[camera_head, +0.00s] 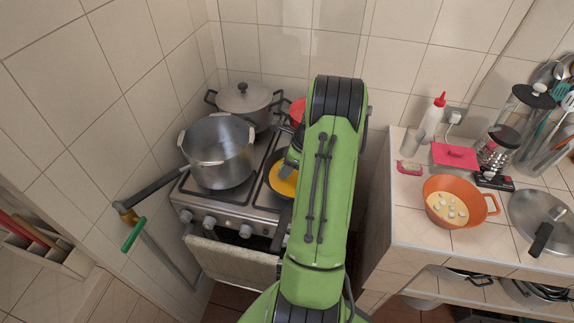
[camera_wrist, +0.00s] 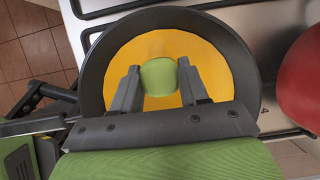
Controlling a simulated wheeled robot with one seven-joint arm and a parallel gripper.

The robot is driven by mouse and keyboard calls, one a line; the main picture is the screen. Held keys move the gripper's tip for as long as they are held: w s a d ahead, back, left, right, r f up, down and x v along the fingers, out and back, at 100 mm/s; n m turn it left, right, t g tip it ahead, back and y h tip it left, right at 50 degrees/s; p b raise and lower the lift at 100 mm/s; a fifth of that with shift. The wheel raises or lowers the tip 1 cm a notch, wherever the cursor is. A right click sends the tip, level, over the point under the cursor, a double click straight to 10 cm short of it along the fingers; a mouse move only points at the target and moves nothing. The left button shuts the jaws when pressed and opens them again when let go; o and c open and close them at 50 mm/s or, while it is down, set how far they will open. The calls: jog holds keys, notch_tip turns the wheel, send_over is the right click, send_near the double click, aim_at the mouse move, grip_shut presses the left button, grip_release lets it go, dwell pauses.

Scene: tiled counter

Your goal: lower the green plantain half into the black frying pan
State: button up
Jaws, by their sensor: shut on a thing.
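The black frying pan (camera_wrist: 95,75) sits on the stove and has a yellow-orange inside. In the head view, part of the pan (camera_head: 283,181) shows left of my green arm, which hides the rest. My gripper (camera_wrist: 158,80) is over the pan in the wrist view. Its two grey fingers are shut on the green plantain half (camera_wrist: 158,76), one on each side. The plantain half appears within the pan's outline; I cannot tell whether it touches the pan's bottom. In the head view the plantain half is hidden.
A large open pot (camera_head: 218,160) stands on the stove left of the pan, with a lidded pot (camera_head: 245,100) behind it. A red vessel (camera_wrist: 300,85) is close to the pan's right side in the wrist view. The counter at right holds an orange pan (camera_head: 440,213).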

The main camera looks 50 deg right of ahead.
jog(key=shift+f, duration=0.55)
jog(key=o, duration=1.1)
jog(key=shift+o, duration=0.2)
jog(key=p+v, duration=0.1)
jog(key=v, duration=1.4)
jog(key=shift+s+r, duration=0.2)
jog(key=shift+r, duration=0.15)
jog(key=shift+w, duration=0.1)
